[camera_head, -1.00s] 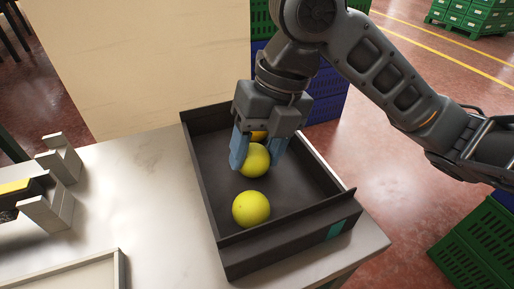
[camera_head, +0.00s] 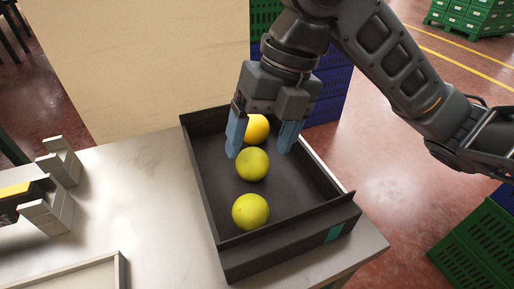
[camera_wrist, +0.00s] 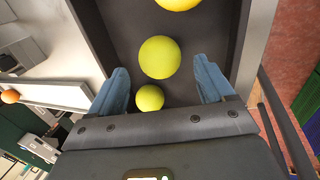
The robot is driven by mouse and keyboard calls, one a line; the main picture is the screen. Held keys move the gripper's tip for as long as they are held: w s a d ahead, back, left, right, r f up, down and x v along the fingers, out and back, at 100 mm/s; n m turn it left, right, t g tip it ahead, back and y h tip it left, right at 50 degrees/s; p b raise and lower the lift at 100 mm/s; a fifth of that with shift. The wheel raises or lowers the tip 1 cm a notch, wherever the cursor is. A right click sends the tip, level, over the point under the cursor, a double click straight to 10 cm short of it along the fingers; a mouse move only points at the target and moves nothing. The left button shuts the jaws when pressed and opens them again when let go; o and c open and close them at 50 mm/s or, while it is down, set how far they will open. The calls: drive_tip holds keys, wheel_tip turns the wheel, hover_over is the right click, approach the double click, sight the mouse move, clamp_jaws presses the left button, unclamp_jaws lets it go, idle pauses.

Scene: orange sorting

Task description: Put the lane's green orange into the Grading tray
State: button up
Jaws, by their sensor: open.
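A dark tray (camera_head: 290,205) with a teal label stands on the pale counter. It holds two yellow-green oranges in a row, a middle one (camera_head: 253,163) and a front one (camera_head: 251,211), and a more orange-yellow one (camera_head: 257,129) at the back. My gripper (camera_head: 262,145) is open and empty above the back and middle fruit. In the wrist view the middle green orange (camera_wrist: 160,57) lies beyond and between the open fingers, touching neither. The back fruit (camera_wrist: 178,3) is cut off at the top edge. The front one (camera_wrist: 149,98) is partly hidden by my gripper.
A light-walled fixture (camera_head: 48,195) stands at the left of the counter, and a shallow pale tray (camera_head: 80,272) lies at the front left. Another orange (camera_wrist: 10,96) shows at the wrist view's left edge. Green crates (camera_head: 478,245) stand on the floor at right. Bare counter (camera_head: 145,190) lies between.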

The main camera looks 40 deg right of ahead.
drive_tip(key=v, duration=0.9)
drive_tip(key=shift+p, duration=0.4)
